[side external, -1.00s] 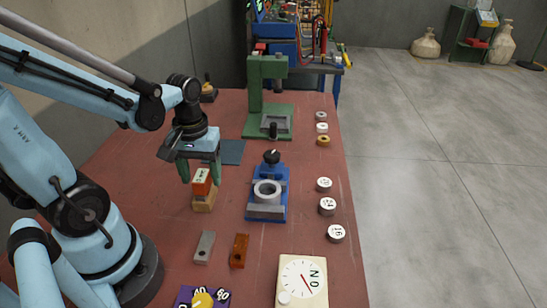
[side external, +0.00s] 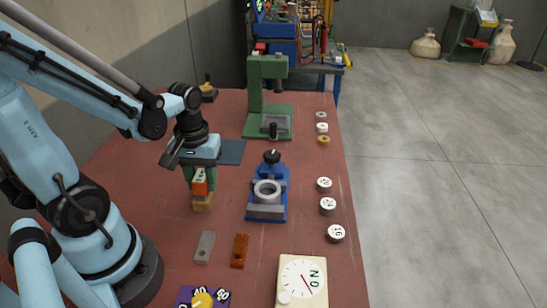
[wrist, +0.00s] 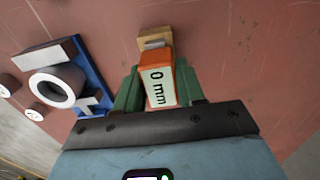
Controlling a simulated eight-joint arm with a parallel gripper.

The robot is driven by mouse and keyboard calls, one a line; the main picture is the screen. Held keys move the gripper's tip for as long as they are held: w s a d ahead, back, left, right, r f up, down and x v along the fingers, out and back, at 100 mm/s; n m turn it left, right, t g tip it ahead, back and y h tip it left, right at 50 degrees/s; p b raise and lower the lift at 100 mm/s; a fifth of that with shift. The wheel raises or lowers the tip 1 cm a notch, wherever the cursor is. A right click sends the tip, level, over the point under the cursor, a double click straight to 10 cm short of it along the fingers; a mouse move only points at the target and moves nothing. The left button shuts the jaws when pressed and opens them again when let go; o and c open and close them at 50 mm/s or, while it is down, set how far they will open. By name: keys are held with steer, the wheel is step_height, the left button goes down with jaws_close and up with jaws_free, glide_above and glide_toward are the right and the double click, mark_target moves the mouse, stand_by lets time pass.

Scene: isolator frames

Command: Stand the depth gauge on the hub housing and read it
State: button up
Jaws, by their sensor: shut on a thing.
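The depth gauge (side external: 200,184) is an orange block with a white face. In the wrist view the gauge (wrist: 158,84) reads "0 mm". It sits upright on a small wooden block (side external: 204,204). My gripper (side external: 200,183) is shut on the gauge, with a green finger on each side in the wrist view (wrist: 158,90). The hub housing appears to be the grey ring (side external: 267,191) held in a blue vise (side external: 268,212), to the right of my gripper. The ring also shows at the left of the wrist view (wrist: 52,89).
A green press (side external: 268,100) stands behind the vise. Several round numbered pieces (side external: 324,184) line the table's right side. A grey bar (side external: 204,247), an orange bar (side external: 240,250) and a dial board (side external: 303,281) lie in front. The table between gauge and vise is clear.

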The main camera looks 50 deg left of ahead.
mark_target(201, 175)
steer(key=shift+r, duration=0.15)
steer(key=shift+r, duration=2)
steer(key=s+d+r, duration=0.2)
steer(key=d+r, duration=0.5)
steer(key=d, duration=0.4)
steer(key=w+n, duration=0.6)
steer(key=w, duration=0.6)
steer(key=shift+w+a, duration=0.2)
steer(key=shift+a, duration=0.25)
steer(key=shift+f, duration=2.85)
